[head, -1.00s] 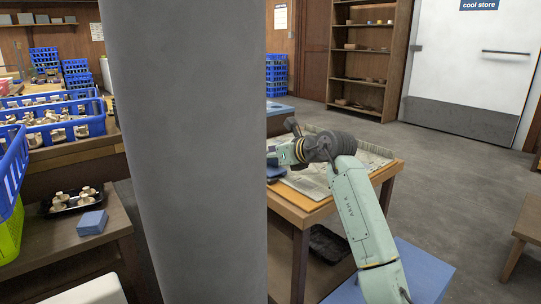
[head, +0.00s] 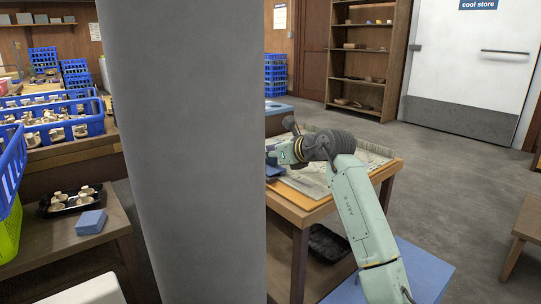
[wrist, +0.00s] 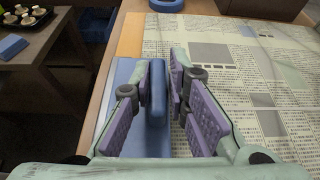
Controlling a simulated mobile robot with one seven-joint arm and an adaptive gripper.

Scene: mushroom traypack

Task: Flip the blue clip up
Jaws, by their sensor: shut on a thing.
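The blue clip (wrist: 156,115) shows in the wrist view as an upright narrow blue bar at the table's left edge, with a wider blue part low behind it. My gripper (wrist: 160,78) is shut on this bar, with purple finger pads on both sides. In the head view my gripper (head: 276,154) is at the table's left side, partly cut off by a grey column. A blue part of the clip (head: 273,170) shows just below it. The rest of the clip is hidden.
Newspaper (wrist: 240,60) covers the wooden table (head: 300,208) to the right of the clip. A blue ring-like thing (wrist: 166,5) lies at the far edge. The grey column (head: 185,150) blocks the middle of the head view. A low side table holds a black mushroom tray (head: 70,208).

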